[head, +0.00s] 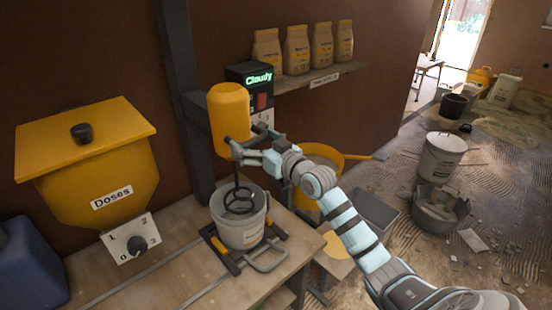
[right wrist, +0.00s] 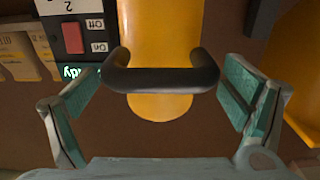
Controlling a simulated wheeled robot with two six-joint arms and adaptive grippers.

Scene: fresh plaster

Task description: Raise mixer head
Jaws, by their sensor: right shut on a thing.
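The mixer head (head: 229,112) is a yellow rounded cylinder on a dark upright post. Its dark handle (right wrist: 162,80) crosses the right wrist view in front of the yellow body. My right gripper (head: 240,153) is at the lower part of the mixer head, shut on the handle, with one finger at each end of it. A dark whisk (head: 239,188) hangs below the head, its lower rings at the mouth of a white bucket (head: 238,237). The bucket stands on a dark holder (head: 268,258) on the wooden bench. My left gripper is not in view.
A yellow hopper (head: 88,160) labelled "Doses" with a numbered dial (head: 131,239) is at left. Bags stand on a shelf (head: 310,80). A yellow tub (head: 322,165) and buckets (head: 442,155) stand at right.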

